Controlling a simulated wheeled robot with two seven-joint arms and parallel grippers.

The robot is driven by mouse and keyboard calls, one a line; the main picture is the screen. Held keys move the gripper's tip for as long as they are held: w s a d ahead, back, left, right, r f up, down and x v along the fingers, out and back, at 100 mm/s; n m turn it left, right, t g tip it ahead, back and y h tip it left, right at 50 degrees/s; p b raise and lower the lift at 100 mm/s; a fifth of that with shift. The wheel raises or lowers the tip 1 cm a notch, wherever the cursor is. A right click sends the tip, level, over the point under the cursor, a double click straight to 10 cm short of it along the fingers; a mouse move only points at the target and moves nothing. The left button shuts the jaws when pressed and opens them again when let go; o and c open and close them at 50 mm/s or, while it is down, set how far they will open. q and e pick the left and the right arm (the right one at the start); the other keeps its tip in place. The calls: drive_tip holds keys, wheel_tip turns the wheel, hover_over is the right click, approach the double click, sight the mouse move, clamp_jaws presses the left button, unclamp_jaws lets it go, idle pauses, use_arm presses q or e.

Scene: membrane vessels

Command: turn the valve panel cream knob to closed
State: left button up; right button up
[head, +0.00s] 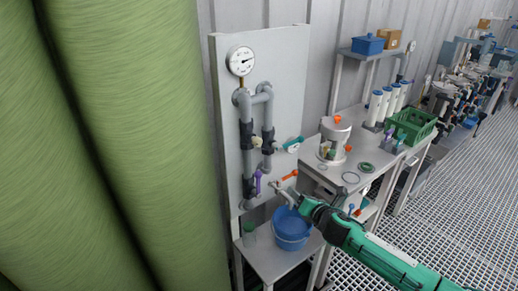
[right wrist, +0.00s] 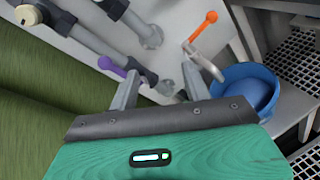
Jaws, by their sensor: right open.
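The valve panel (head: 285,85) is a pale upright board with grey pipes, a round gauge and several coloured handles. The cream knob (head: 257,142) is small and round, on the dark fitting of the left pipe at mid-height; it also shows in the top left corner of the right wrist view (right wrist: 27,15). My right gripper (head: 286,196) is in front of the panel's lower part, below and right of the cream knob and apart from it. In the right wrist view its fingers (right wrist: 162,86) are spread with nothing held between them. My left gripper is not seen.
A purple handle (head: 258,182) and an orange-handled tap (head: 290,175) are close to my right gripper. A teal handle (head: 294,143) sits higher. A blue bucket (head: 290,230) stands below on a low shelf. A steel table (head: 345,180) stands right; green cylinders (head: 130,150) fill the left.

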sight(259, 144)
drive_tip(key=s+a+r+n+y, duration=0.2)
drive_tip(key=a+r+n, duration=0.1)
drive_tip(key=r+n, duration=0.4)
drive_tip(key=s+a+r+n+y, duration=0.2)
drive_tip(key=r+n, duration=0.3)
drive_tip(key=r, duration=0.4)
drive_tip(key=shift+m, duration=0.3)
drive_tip(key=p+x, duration=0.3)
drive_tip(key=x, duration=1)
drive_tip(key=shift+w+a+r, duration=0.1)
drive_tip(key=shift+a+r, duration=0.1)
drive_tip(key=shift+a, duration=0.2)
drive_tip(key=c, duration=1)
